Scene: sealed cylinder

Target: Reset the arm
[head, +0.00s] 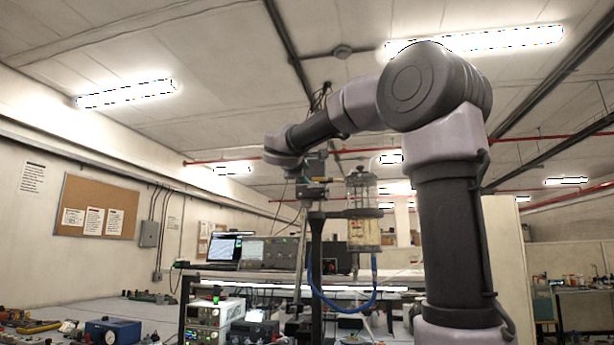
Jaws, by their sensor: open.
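My arm rises at the right of the head view, bends at the elbow and reaches left to its wrist. My gripper (318,182) is small and dark below the wrist, and it is open. Its fingertips are hard to make out against the fittings behind. A clear sealed cylinder (362,212) with metal end caps and a yellowish lower part stands upright just right of my gripper. A dark stand (316,262) is beside it, and a blue hose (345,308) loops below. I cannot tell whether the gripper touches any fitting.
Workbenches carry a laptop (223,251), stacked power supplies (211,316) and a blue box (110,330) with tools at the left. A corkboard (96,207) hangs on the left wall. The space above the benches at left is clear.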

